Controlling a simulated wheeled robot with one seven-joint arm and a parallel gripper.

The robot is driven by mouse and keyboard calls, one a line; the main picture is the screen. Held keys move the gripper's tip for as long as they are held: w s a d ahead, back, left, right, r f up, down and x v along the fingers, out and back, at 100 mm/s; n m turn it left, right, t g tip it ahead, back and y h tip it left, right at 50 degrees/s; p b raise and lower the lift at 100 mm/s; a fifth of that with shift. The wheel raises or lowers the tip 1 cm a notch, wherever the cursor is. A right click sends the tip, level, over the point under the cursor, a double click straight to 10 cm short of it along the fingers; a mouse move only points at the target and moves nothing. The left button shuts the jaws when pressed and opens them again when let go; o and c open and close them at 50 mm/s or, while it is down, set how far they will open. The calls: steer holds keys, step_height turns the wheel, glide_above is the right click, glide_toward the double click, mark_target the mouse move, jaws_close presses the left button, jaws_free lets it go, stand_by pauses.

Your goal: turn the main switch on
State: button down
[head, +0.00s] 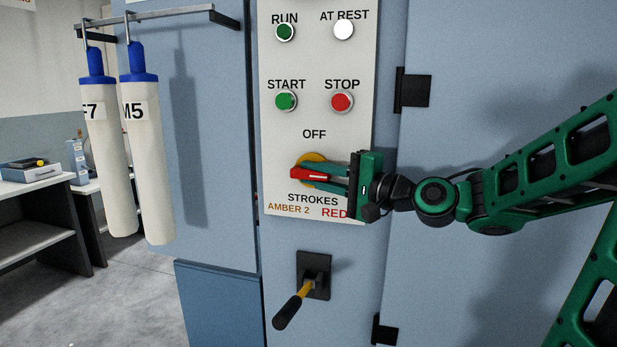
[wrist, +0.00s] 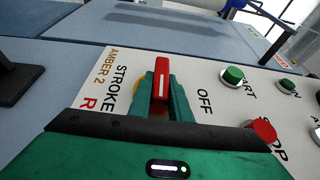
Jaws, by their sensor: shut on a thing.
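The main switch has a red handle (head: 308,174) on a round yellow plate (head: 313,158), on a pale control panel (head: 275,135) below the word OFF. The handle lies roughly level, its visible end towards the left. My gripper (head: 322,176) reaches in from the right, its green fingers closed on either side of the handle. In the wrist view the red handle (wrist: 161,76) stands between the two fingers (wrist: 162,92). The fingers hide part of the yellow plate and of the handle.
Above are a green START button (head: 286,101), a red STOP button (head: 342,102), a green RUN lamp (head: 285,32) and a white AT REST lamp (head: 344,29). A black-gripped lever (head: 290,308) juts out below. Two pale rolls (head: 147,165) hang at left.

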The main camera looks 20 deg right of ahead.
steer(key=shift+f, duration=0.25)
steer(key=c, duration=1.6)
jaws_free()
steer(key=shift+w, duration=0.1)
steer(key=shift+c, duration=0.2)
steer(key=shift+r, duration=0.1)
steer(key=shift+d, duration=0.1)
steer(key=shift+s+d, duration=0.2)
steer(key=shift+s, duration=0.25)
steer(key=v, duration=0.9)
steer(key=shift+s+d, duration=0.15)
steer(key=shift+s, duration=0.15)
steer(key=shift+f, duration=0.25)
